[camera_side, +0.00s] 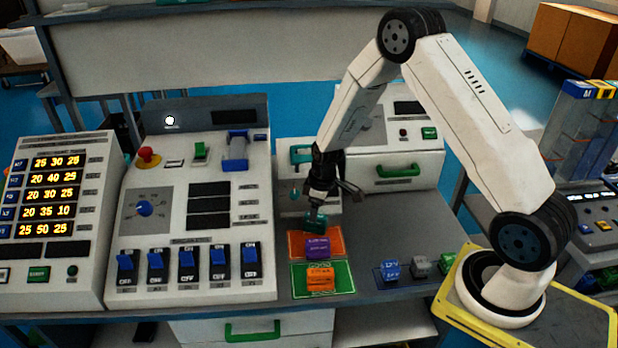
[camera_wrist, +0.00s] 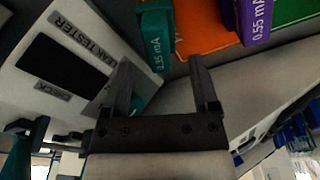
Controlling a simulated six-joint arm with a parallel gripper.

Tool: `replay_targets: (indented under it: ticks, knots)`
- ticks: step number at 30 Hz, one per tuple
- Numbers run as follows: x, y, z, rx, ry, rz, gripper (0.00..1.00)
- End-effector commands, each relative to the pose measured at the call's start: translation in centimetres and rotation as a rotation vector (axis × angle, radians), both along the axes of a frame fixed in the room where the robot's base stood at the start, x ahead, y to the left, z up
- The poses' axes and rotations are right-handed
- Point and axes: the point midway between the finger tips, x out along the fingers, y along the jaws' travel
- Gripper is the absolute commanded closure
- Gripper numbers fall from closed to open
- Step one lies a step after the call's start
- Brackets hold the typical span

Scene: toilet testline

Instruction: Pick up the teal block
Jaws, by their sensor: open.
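The teal block (camera_side: 316,224) stands at the back edge of the orange pad in the side view, right under my gripper (camera_side: 314,208). In the wrist view the teal block (camera_wrist: 157,38) carries a printed mA label and lies ahead of the fingertips of my gripper (camera_wrist: 161,62), between their lines. The jaws are open with a wide gap. I cannot tell from the side view whether a finger touches the block, as they overlap there.
A purple block (camera_side: 319,247) sits on the orange pad (camera_side: 297,246), close to the teal block. An orange block (camera_side: 320,279) sits on the green pad (camera_side: 345,278). The leak tester housing (camera_wrist: 55,50) is close by my gripper. Blue switches (camera_side: 188,258) line the panel at left.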

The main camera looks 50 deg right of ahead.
Motion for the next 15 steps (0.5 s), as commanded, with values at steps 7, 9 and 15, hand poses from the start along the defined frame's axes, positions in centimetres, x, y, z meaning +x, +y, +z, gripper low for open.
replay_targets:
  ticks: [7, 9, 15]
  knots:
    - [0.2, -0.1, -2.6, 0.000, 0.001, 0.000, 0.23]
    - [0.3, 0.0, -3.2, 0.000, 0.001, 0.000, 0.23]
    - [0.4, 0.0, -3.9, 0.000, 0.000, 0.000, 0.23]
